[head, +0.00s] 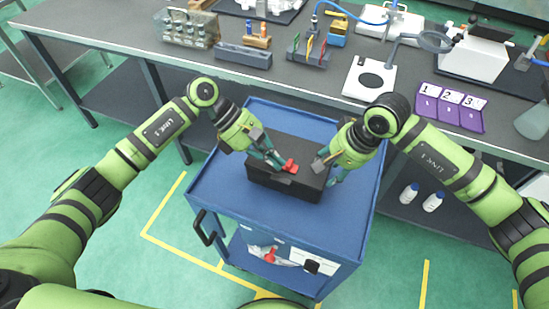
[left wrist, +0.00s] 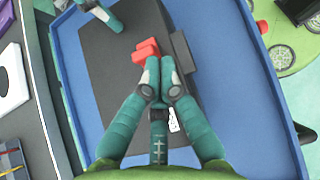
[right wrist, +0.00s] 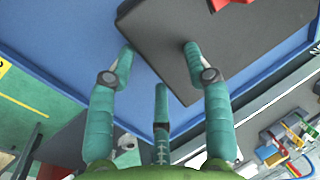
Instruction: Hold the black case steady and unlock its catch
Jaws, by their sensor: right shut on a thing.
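The black case (head: 292,150) lies closed on the blue cart's top, with a red catch (head: 290,166) at its front edge. The catch also shows in the left wrist view (left wrist: 146,50), on the case (left wrist: 110,60). My left gripper (head: 275,165) is shut, its fingertips together just beside the red catch; whether they touch it I cannot tell. My right gripper (head: 325,172) is shut on the case's right end. In the right wrist view, its fingers (right wrist: 160,62) straddle the edge of the case (right wrist: 165,30).
The blue cart (head: 235,180) has a raised rim and free room around the case. Behind it is a grey bench (head: 300,88) with tool racks, a magnifier lamp (head: 430,42) and purple numbered holders (head: 450,105). White bottles (head: 432,202) stand on the shelf below.

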